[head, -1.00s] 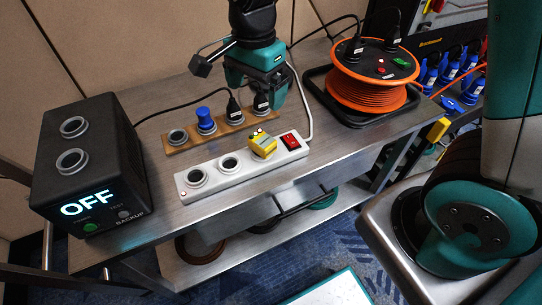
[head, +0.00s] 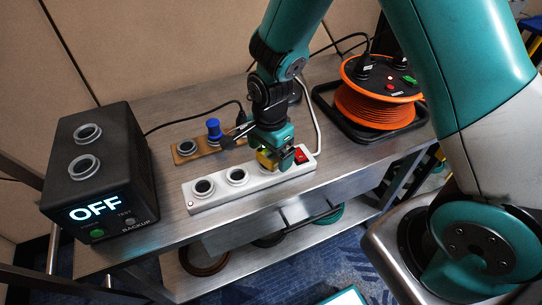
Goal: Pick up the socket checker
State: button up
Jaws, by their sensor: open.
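The socket checker is a small yellow block (head: 265,158) on the white power strip (head: 212,200), towards the strip's right end beside the red switch. My gripper (head: 276,160) is right at it, pointing down, with its fingers around or just in front of the checker. The fingers hide much of the checker, and I cannot tell whether they touch it. The jaws are open.
A black backup box (head: 97,170) showing OFF stands at the left. A wooden socket board (head: 187,149) with a blue plug (head: 214,129) lies behind the strip. An orange cable reel (head: 376,105) stands at the right. The bench front is clear.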

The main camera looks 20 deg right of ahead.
aim_at(270, 159)
notch_tip(270, 159, down, 3)
jog(key=shift+f, duration=0.15)
jog(key=c, duration=1.2)
